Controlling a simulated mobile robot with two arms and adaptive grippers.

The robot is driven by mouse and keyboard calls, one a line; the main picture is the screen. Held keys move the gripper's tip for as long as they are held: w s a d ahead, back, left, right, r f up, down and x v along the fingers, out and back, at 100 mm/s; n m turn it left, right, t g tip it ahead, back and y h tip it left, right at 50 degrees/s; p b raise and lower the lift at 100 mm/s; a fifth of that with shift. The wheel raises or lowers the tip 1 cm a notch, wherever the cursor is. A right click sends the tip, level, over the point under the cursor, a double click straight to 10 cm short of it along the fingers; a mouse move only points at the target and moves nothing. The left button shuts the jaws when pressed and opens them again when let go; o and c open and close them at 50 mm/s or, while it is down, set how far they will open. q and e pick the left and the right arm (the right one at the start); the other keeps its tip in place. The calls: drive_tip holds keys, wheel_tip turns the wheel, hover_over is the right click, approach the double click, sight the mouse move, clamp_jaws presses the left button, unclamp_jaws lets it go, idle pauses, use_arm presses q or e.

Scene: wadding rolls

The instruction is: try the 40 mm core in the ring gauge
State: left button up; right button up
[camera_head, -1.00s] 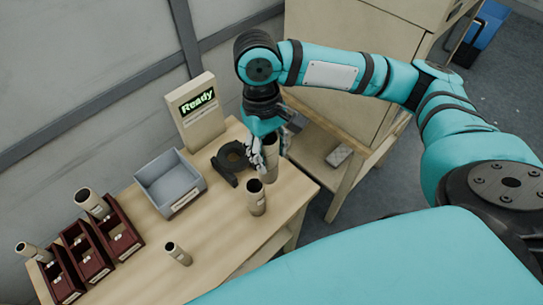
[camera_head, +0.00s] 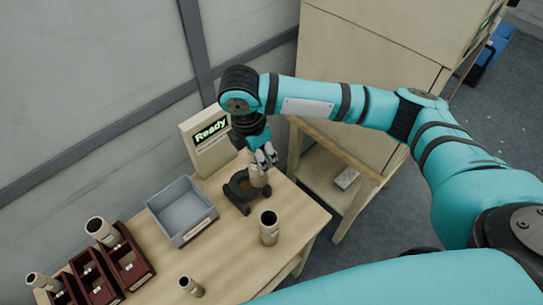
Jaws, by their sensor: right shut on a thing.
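The black ring gauge (camera_head: 238,193) lies on the wooden table in front of the display stand. My right gripper (camera_head: 262,160) is shut on a tan cardboard core (camera_head: 258,178), held about upright over the ring gauge. The core's lower end is at the ring opening; I cannot tell whether it is inside or just above it. The size of this core cannot be read. Another wide core (camera_head: 269,229) stands on the table, and a smaller one (camera_head: 191,286) stands nearer the front. My left gripper is not in view.
A grey bin (camera_head: 183,211) sits left of the gauge. The display (camera_head: 208,138) reads "Ready". A wooden cabinet stands behind at the right.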

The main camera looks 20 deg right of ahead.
use_arm(q)
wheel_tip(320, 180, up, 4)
drive_tip(key=p, duration=0.4)
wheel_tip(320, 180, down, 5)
drive_tip(key=b, duration=0.5)
drive_tip(key=shift+b, duration=0.3)
use_arm(e)
drive_tip(key=w+a+f+n+y, duration=0.1)
drive_tip(key=w+f+n, duration=0.2)
drive_tip(key=n, duration=0.5)
drive_tip(key=w+a+f+n+t+y, duration=0.1)
drive_tip(key=w+a+f+n, duration=0.1)
drive_tip(key=f+n, duration=0.3)
drive_tip(key=w+n, duration=0.1)
drive_tip(key=n, duration=0.2)
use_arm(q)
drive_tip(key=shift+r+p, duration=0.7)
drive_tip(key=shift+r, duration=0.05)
use_arm(e)
drive_tip(key=shift+w+a+r, duration=0.1)
drive_tip(key=shift+w+r, duration=0.05)
drive_tip(key=shift+f, duration=0.55)
idle(0.5)
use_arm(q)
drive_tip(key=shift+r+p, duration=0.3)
